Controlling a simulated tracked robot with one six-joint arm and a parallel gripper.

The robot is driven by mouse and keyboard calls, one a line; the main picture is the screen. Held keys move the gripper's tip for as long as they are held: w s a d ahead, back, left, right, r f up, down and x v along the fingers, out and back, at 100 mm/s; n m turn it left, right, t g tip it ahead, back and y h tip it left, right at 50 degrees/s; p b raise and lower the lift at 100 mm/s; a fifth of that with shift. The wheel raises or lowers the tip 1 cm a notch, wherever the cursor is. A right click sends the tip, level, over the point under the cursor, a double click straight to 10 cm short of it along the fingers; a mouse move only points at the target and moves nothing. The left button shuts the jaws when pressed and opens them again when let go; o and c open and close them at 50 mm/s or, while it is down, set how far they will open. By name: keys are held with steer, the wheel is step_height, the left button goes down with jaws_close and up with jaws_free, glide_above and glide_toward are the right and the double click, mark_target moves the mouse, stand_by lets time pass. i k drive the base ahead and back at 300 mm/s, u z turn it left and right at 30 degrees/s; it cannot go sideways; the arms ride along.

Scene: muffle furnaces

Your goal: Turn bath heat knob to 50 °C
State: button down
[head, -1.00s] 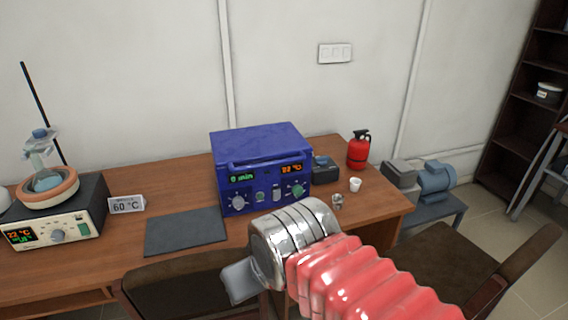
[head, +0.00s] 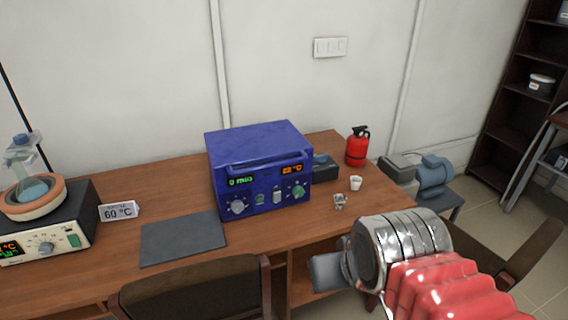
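The heating bath (head: 75,232) stands at the left end of the desk, with a pale front panel partly cut by the picture's left edge. Its grey heat knob (head: 46,248) sits on that panel, right of a lit display (head: 10,248) whose digits are only partly visible. A round-bottom flask (head: 32,188) sits in the bath's terracotta-coloured ring (head: 36,203). My gripper (head: 326,273) is at the lower right, in front of the desk and far from the knob. Only a grey part of it shows past the metal wrist, so its opening is hidden.
A card reading 60 °C (head: 119,211) stands beside the bath. A dark mat (head: 182,239) lies between it and the blue furnace (head: 259,166). A white cup (head: 356,183) and red extinguisher (head: 357,147) stand at right. A chair (head: 195,287) stands at the desk's front.

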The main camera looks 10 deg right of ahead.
mark_target(297, 191)
steer(key=z, duration=1)
steer(key=k, duration=1.25)
steer(key=u, duration=0.8)
steer(key=i, duration=1)
steer(key=u, duration=0.05)
